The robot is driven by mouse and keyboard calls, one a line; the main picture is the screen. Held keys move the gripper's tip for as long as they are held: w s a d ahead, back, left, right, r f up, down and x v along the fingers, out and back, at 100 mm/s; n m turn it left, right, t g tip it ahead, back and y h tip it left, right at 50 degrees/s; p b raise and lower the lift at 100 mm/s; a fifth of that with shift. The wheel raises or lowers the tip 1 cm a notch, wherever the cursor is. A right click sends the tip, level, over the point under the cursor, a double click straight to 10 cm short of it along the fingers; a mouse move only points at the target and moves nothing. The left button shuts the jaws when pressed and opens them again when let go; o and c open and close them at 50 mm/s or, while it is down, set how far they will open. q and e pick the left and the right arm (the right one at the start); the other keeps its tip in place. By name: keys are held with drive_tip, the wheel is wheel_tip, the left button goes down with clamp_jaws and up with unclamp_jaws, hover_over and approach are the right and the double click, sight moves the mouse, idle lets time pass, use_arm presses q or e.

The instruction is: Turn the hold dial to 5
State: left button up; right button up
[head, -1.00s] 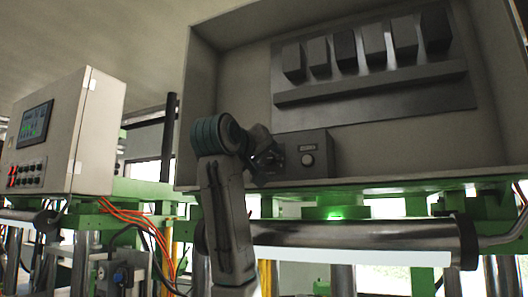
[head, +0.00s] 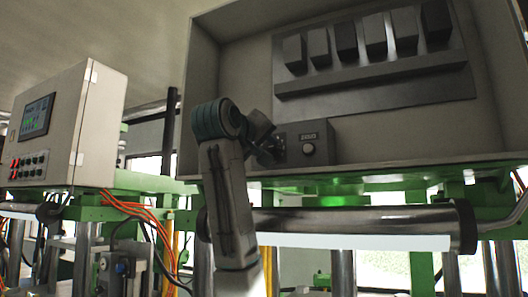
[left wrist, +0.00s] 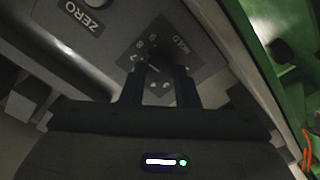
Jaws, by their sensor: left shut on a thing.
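The hold dial's dark face (left wrist: 163,50), with HOLD lettering and small digits, shows in the left wrist view at the top middle. My left gripper (left wrist: 160,72) has its two fingers over this face, shut on the dial knob between them. The knob is mostly hidden by the fingers, and the pointer's setting cannot be read. In the head view my left gripper (head: 272,150) reaches the left part of the grey control box (head: 325,130) inside the open cabinet. My right gripper is not in view.
A ZERO label (left wrist: 84,15) and a round knob lie beside the dial; that knob (head: 308,148) also shows in the head view under a small display (head: 309,136). Several dark blocks (head: 375,38) stand above. A metal cylinder (head: 340,220) runs below the cabinet.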

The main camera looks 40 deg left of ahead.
use_arm(q)
drive_tip(key=n+b, duration=0.5)
drive_tip(key=shift+f, duration=0.3)
drive_tip(key=n+b, duration=0.4)
drive_tip(key=n, duration=0.1)
drive_tip(key=shift+n, duration=0.4)
drive_tip(key=n+b, duration=0.2)
drive_tip(key=n, duration=0.1)
drive_tip(key=shift+r, duration=0.15)
drive_tip(key=shift+n+b, duration=0.45)
drive_tip(key=shift+n, duration=0.85)
drive_tip(key=shift+r, duration=0.1)
drive_tip(key=o, duration=1)
drive_tip(key=shift+w, duration=0.1)
drive_tip(key=shift+c, duration=0.2)
